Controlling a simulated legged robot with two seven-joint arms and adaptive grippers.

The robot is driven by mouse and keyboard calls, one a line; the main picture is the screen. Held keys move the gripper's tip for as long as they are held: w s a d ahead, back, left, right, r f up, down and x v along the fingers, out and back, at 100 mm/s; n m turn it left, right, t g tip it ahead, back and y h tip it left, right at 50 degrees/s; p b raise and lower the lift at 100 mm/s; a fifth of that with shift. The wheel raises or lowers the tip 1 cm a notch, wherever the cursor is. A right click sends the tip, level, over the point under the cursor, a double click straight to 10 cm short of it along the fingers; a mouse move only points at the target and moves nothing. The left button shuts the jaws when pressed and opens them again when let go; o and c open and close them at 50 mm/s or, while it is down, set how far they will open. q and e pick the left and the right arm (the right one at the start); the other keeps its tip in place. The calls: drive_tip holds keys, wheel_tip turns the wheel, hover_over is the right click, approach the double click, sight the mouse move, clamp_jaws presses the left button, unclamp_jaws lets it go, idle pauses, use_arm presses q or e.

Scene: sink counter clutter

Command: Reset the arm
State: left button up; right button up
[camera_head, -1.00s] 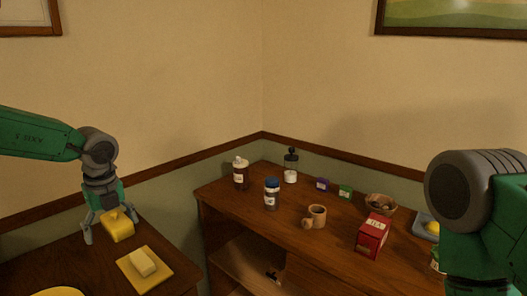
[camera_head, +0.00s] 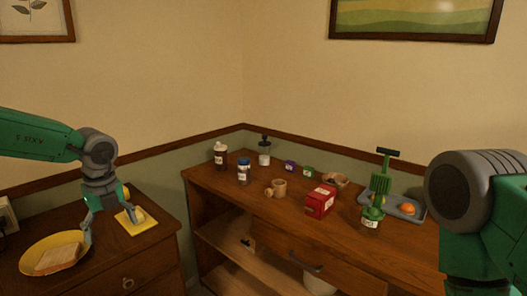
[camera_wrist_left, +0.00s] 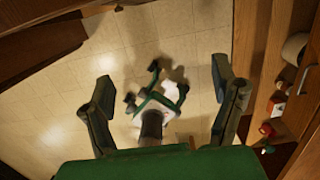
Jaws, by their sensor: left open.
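My left gripper (camera_head: 108,231) is open and hangs over the small wooden cabinet on the left, with its fingers pointing down. A yellow plate with bread (camera_head: 58,258) is to the gripper's left. My right arm fills the right edge of the head view; its gripper is out of frame.
The wooden counter (camera_head: 275,212) carries bottles, a wooden mug (camera_head: 279,187), a red box (camera_head: 320,201), a bowl (camera_head: 336,179), a green tool-like item (camera_head: 379,188) and a grey tray (camera_head: 419,217) with an orange fruit. A gap separates cabinet and counter.

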use_arm(q)
drive_tip(key=s+d+f+m+t+y+b, duration=0.15)
drive_tip(key=s+f+m, duration=0.25)
drive_tip(key=f+m, duration=0.45)
drive_tip(key=s+f+m+t+y+b, duration=0.1)
drive_tip(key=s+f+m+b, duration=0.1)
drive_tip(key=s+f+m, duration=0.5)
drive_tip(key=s+d+f+m+t+y+b, duration=0.1)
drive_tip(key=s+f+m+y+b, duration=0.1)
drive_tip(key=f+m, duration=0.85)
drive_tip(key=s+d+f+m+g+h+b, duration=0.1)
drive_tip(key=s+d+f+m+g+h, duration=0.1)
drive_tip(key=s+m, duration=0.8)
drive_tip(key=s+d+f+m+g+h+b, duration=0.1)
drive_tip(key=s+d+f+m+g+h, duration=0.1)
drive_tip(key=s+f+m, duration=0.4)
drive_tip(key=shift+s+d+f+m+h+b, duration=0.55)
drive_tip(key=shift+s+d+m, duration=1.2)
drive_tip(key=shift+s, duration=3.05)
use_arm(e)
wheel_tip(320, 180, down, 9)
drive_tip(key=shift+d+r, duration=0.2)
drive_tip(key=shift+d, duration=0.25)
use_arm(q)
drive_tip(key=shift+a+r+m, duration=0.1)
drive_tip(key=shift+a+m, duration=0.45)
drive_tip(key=shift+a, duration=0.25)
use_arm(e)
drive_tip(key=shift+a+r, duration=0.1)
drive_tip(key=shift+a, duration=0.15)
